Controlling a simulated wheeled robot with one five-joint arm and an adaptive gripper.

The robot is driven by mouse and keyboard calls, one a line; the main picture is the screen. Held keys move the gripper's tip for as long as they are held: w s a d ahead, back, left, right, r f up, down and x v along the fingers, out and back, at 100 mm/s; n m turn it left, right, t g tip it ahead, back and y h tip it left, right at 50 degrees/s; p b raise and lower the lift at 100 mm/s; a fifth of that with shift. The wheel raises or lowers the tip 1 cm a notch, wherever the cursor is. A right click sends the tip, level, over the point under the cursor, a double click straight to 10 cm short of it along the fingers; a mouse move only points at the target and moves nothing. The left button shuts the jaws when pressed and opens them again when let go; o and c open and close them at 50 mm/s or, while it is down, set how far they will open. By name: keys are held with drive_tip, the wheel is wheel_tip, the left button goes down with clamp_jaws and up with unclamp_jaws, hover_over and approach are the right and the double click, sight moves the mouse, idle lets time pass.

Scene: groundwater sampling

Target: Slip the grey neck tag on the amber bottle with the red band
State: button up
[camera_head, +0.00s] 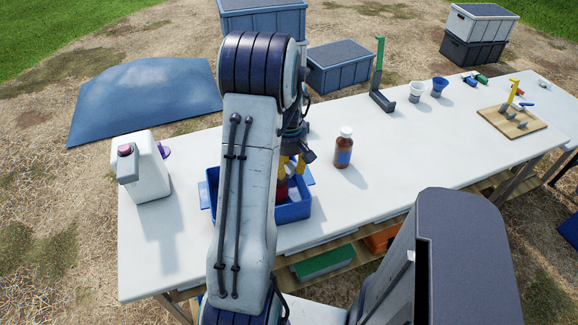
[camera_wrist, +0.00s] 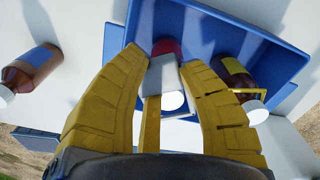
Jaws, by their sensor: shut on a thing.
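My gripper (camera_wrist: 160,105) points down into the blue tray (camera_wrist: 215,18), its yellow fingers closed in on a light grey piece (camera_wrist: 154,82), which I take to be the grey neck tag. Just beyond it shows a dark red patch (camera_wrist: 165,47), likely the red-banded bottle, with a white cap (camera_wrist: 173,101) on the near side. The grey piece lies against that bottle; I cannot tell whether it goes around the neck. In the head view my arm mostly hides the gripper (camera_head: 291,165), above the tray (camera_head: 293,212), where a bit of red (camera_head: 281,190) shows.
A yellow-banded amber bottle (camera_wrist: 236,70) with a yellow piece at its neck is in the tray, close to the right finger. A blue-labelled amber bottle (camera_head: 344,152) stands on the white table right of the tray. A white jug (camera_head: 150,180) stands left. The table's middle is clear.

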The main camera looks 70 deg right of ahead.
drive_tip(key=shift+f+b, duration=0.35)
drive_tip(key=shift+f, duration=0.15)
drive_tip(key=o, duration=1.1)
drive_tip(key=shift+c, duration=0.2)
wheel_tip(320, 180, up, 12)
drive_tip(key=shift+a, duration=0.15)
idle(0.5)
